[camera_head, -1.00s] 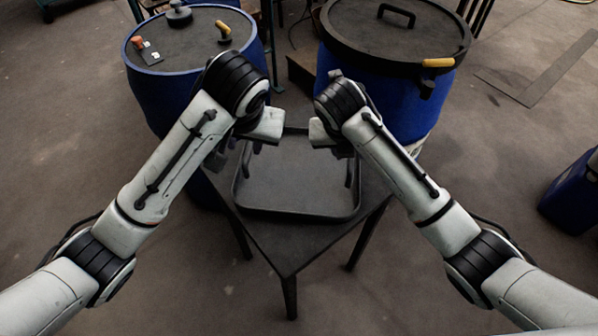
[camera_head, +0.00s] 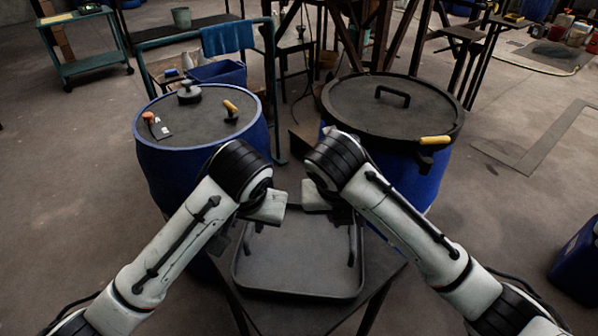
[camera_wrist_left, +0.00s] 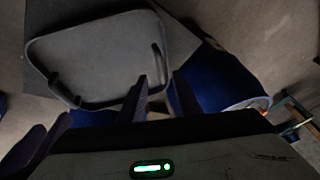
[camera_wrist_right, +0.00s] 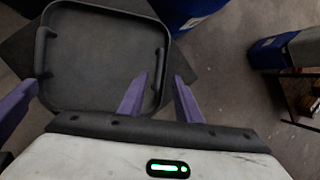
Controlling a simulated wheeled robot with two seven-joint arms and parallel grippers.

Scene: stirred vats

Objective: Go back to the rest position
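My left gripper (camera_head: 243,232) hangs over the left part of the black tray in the head view, its fingers partly hidden by the wrist. In the left wrist view its two purple fingers (camera_wrist_left: 160,78) stand apart with nothing between them. My right gripper (camera_head: 340,217) hangs over the tray's right part, mostly hidden by its own wrist. In the right wrist view its fingers (camera_wrist_right: 160,77) are also apart and empty. Both arms are bent inward, with the wrists close together but apart. The empty black tray (camera_head: 298,293) lies on a dark table (camera_head: 385,284) below them.
A blue vat (camera_head: 163,172) with a grey lid and small items on top stands behind on the left. Another blue vat (camera_head: 428,190) with a dark handled lid stands behind on the right. A blue container (camera_head: 578,262) is at the right edge.

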